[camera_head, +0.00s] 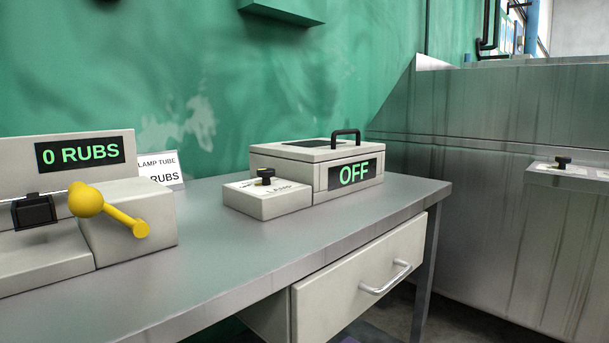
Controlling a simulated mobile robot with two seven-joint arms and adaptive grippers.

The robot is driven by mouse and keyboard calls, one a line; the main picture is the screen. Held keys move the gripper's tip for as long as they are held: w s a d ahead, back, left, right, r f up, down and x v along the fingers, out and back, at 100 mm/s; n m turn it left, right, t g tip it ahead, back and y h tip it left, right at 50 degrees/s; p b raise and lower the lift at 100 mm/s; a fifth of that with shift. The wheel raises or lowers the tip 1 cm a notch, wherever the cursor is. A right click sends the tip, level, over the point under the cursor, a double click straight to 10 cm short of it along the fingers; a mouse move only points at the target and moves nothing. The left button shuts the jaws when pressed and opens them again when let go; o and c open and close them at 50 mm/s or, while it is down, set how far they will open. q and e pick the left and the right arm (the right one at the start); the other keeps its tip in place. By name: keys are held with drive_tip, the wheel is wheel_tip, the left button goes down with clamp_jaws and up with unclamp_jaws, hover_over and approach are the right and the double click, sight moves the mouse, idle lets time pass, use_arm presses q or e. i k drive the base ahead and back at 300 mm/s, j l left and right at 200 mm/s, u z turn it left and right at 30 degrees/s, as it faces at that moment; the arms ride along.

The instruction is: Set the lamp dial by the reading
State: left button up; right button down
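The lamp dial (265,176) is a small black knob on top of a low pale box (268,204) with lettering that seems to read "LAMP". Beside it stands a larger pale box (300,155) with a black handle, and its display (354,174) reads "OFF" in green. At the left, a rubbing machine (148,207) with a yellow crank (113,209) has a display (80,153) reading "0 RUBS". A white card (160,166) behind it reads "LAMP TUBE" and "RUBS", partly hidden by the machine. Neither of my grippers is in view.
These things stand on a grey metal table (300,232) with a drawer (360,280) at the front. The table top is clear between the machine and the lamp box. A large metal vat (490,130) stands at the right, with a small shelf bearing another black knob (563,161).

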sight(265, 173)
drive_tip(key=i+l+u, duration=0.1)
drive_tip(key=l+u, duration=0.15)
drive_tip(key=u, duration=0.25)
drive_tip(key=i+l+u, duration=0.1)
drive_tip(key=l+u, duration=0.15)
drive_tip(key=u, duration=0.25)
drive_tip(key=j+z, duration=0.3)
drive_tip(key=z, duration=0.2)
drive_tip(key=k+j+z, duration=0.15)
drive_tip(key=z, duration=0.35)
drive_tip(key=l+u, duration=0.1)
drive_tip(key=u, duration=0.65)
drive_tip(key=i+l+u, duration=0.25)
drive_tip(key=l, duration=0.5)
drive_tip(key=l+u, duration=0.25)
drive_tip(key=l, duration=0.45)
drive_tip(key=i+l+u, duration=0.1)
drive_tip(key=l+u, duration=0.15)
drive_tip(key=l, duration=0.55)
